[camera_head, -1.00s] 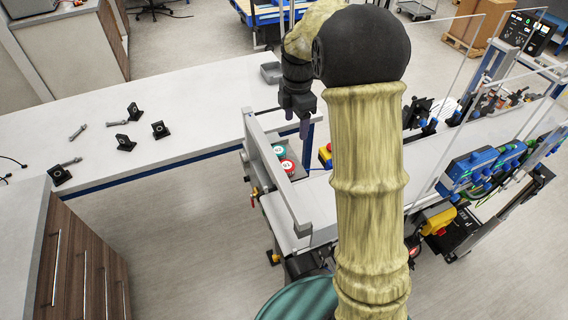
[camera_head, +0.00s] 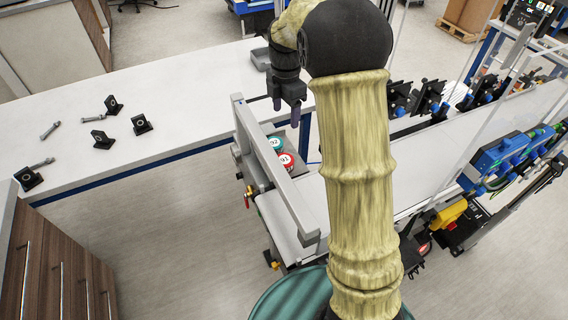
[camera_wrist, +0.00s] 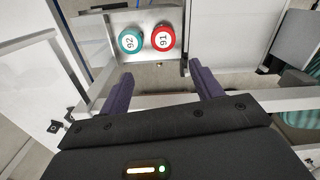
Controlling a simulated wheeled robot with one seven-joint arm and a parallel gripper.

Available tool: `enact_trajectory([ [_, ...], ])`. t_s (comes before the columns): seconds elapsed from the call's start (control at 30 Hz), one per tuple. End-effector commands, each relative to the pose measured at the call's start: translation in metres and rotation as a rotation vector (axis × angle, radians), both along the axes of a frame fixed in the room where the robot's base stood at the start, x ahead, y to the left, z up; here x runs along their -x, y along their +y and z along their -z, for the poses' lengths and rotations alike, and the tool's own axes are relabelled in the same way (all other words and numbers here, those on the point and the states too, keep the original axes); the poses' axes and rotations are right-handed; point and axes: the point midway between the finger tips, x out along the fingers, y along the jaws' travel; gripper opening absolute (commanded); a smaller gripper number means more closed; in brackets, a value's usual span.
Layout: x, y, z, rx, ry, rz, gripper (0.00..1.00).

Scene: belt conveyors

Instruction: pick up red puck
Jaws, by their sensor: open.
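The red puck (camera_head: 286,161), with a white label reading 91, sits at the end of the conveyor behind its metal side rail. In the wrist view the red puck (camera_wrist: 163,37) lies at the top, beyond my fingertips. A teal puck (camera_head: 274,144) labelled 92 is beside it, to its left in the wrist view (camera_wrist: 131,39). My gripper (camera_head: 287,110) is open and empty, above and behind the pucks in the head view. In the wrist view its two dark fingers (camera_wrist: 163,82) stand wide apart, short of both pucks.
The metal rail (camera_head: 270,165) runs along the conveyor beside the pucks. A long white table (camera_head: 190,95) at the left holds several black brackets and bolts, with a grey tray (camera_head: 261,58) at its far end. Blue devices (camera_head: 490,160) line the conveyor at the right.

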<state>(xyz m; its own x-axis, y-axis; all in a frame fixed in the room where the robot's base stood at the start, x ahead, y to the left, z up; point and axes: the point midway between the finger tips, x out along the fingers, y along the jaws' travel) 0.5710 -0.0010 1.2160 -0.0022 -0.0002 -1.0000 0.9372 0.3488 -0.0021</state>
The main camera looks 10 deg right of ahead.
Motion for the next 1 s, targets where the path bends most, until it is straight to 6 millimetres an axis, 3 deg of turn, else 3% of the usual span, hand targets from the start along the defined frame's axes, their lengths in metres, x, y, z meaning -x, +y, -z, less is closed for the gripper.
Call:
enact_trajectory([
  [0.23, 0.000, 0.001, 0.000, 0.000, 0.001, -0.001, 0.65],
  [0.37, 0.000, 0.001, 0.010, 0.000, 0.002, -0.001, 0.65],
  [1.0, 0.001, 0.000, 0.115, 0.000, 0.003, 0.001, 0.65],
])
